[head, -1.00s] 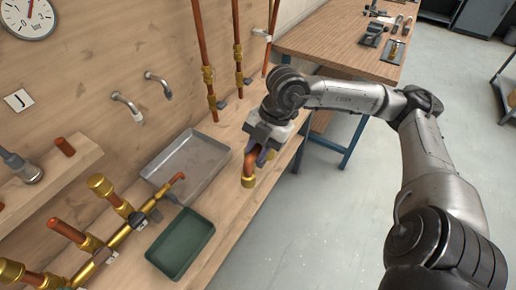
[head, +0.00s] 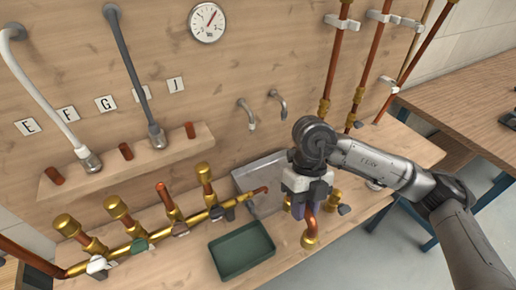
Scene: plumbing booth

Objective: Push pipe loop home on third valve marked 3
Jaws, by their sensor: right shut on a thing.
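My right gripper (head: 308,203) is shut on a short copper bend with brass ends, the pipe loop (head: 311,228). It holds the loop just right of the metal tray, and one brass end points down. The gripper body hides the loop's upper part. A brass manifold lies along the left of the bench, with several upright branches. No number 3 is readable. My left gripper is not in view.
A green bin (head: 242,268) stands in front of the metal tray (head: 241,180). A wooden ledge (head: 153,158) carries copper stubs and hose ends. A brass fitting (head: 334,199) stands close behind the gripper. Vertical copper pipes (head: 341,50) stand at back right.

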